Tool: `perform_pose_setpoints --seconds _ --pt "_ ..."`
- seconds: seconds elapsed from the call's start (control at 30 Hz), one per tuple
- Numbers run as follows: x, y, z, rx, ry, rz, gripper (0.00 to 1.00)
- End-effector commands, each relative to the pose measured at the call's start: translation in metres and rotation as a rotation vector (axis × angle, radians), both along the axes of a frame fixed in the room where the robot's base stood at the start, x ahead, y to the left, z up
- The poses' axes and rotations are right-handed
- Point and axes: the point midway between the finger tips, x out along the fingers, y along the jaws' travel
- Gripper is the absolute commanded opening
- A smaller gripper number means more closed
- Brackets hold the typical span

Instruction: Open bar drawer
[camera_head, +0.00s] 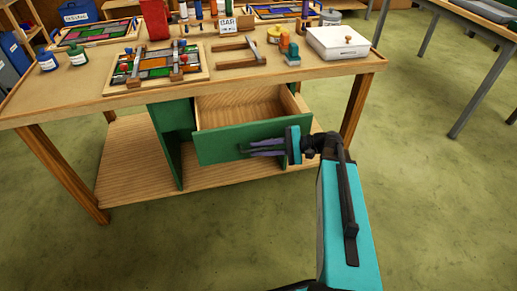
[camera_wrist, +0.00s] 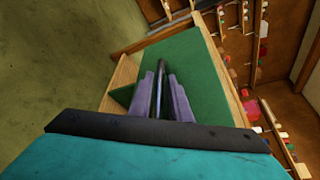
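The drawer (camera_head: 240,143) under the workbench has a green front and a pale wooden inside. It stands pulled well out, and the part of its inside that shows is empty. My gripper (camera_head: 266,148) is at the right part of the green front, its purple fingers lying along it. In the wrist view my gripper (camera_wrist: 164,90) has a finger on each side of a dark bar handle (camera_wrist: 160,77) and looks closed on it. The green front (camera_wrist: 185,75) fills the area behind the fingers. The fingers partly hide the handle.
The workbench (camera_head: 100,88) carries a leaded panel (camera_head: 155,66), a white box (camera_head: 337,42), a wooden frame piece (camera_head: 240,46) and small bottles. A lower shelf (camera_head: 130,165) lies beneath. Another table (camera_head: 480,20) stands at the right. The green floor (camera_head: 430,210) in front is clear.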

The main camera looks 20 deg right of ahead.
Motion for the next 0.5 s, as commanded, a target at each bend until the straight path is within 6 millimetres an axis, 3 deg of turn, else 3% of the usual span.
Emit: perform_pose_setpoints --seconds 0.27,0.5 --pt "-0.001 0.000 0.000 0.000 0.001 0.001 0.17" --pt "-0.004 -0.012 0.003 0.000 0.001 0.001 0.17"
